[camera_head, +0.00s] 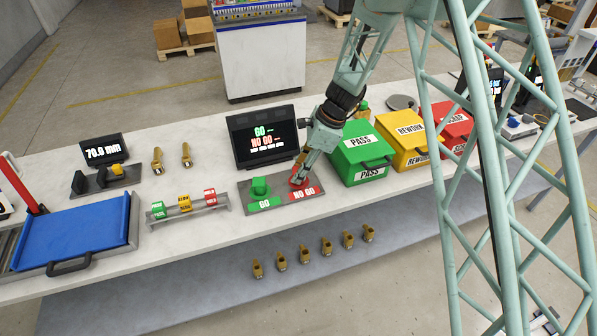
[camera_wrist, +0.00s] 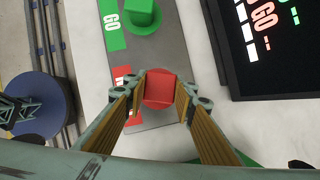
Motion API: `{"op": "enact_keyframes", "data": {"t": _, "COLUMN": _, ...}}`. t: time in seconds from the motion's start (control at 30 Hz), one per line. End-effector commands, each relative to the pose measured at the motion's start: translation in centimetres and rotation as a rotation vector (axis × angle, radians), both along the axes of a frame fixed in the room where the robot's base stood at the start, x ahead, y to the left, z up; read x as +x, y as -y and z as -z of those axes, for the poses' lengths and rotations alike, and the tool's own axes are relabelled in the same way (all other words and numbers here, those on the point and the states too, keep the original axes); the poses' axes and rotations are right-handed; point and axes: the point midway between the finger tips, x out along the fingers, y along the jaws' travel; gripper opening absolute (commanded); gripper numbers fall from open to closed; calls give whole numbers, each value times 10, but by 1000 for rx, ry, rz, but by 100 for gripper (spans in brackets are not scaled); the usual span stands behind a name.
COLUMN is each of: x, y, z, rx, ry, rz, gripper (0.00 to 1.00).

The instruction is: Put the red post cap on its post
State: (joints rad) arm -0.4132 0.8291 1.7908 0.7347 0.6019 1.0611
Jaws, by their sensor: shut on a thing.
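The red post cap (camera_wrist: 160,88) is between the two fingers of my gripper (camera_wrist: 161,98), which is shut on it. In the head view, my gripper (camera_head: 301,177) points down at the NO GO side of the grey fixture plate (camera_head: 284,192), with the red cap (camera_head: 297,182) low between the fingers. The red post is hidden under the cap and gripper, so I cannot tell whether the cap touches it. A green cap (camera_head: 260,187) stands on the GO side, left of my gripper; it also shows in the wrist view (camera_wrist: 143,14).
A display (camera_head: 264,137) stands behind the plate. Green PASS (camera_head: 361,153), yellow REWORK (camera_head: 405,139) and red SCRAP (camera_head: 452,124) boxes stand right of my gripper. A small rack with coloured tags (camera_head: 186,207) is left. Several brass parts (camera_head: 305,254) lie on the lower shelf.

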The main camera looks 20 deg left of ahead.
Motion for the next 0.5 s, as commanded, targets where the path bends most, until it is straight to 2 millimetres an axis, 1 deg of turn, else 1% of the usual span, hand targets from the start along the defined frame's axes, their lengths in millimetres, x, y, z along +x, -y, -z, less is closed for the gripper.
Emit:
{"op": "enact_keyframes", "data": {"t": 0.47, "x": 0, "y": 0, "z": 5, "rx": 0, "ry": 0, "rz": 0, "gripper": 17}}
{"op": "enact_keyframes", "data": {"t": 0.5, "x": 0, "y": 0, "z": 5, "rx": 0, "ry": -1, "rz": 0, "gripper": 25}}
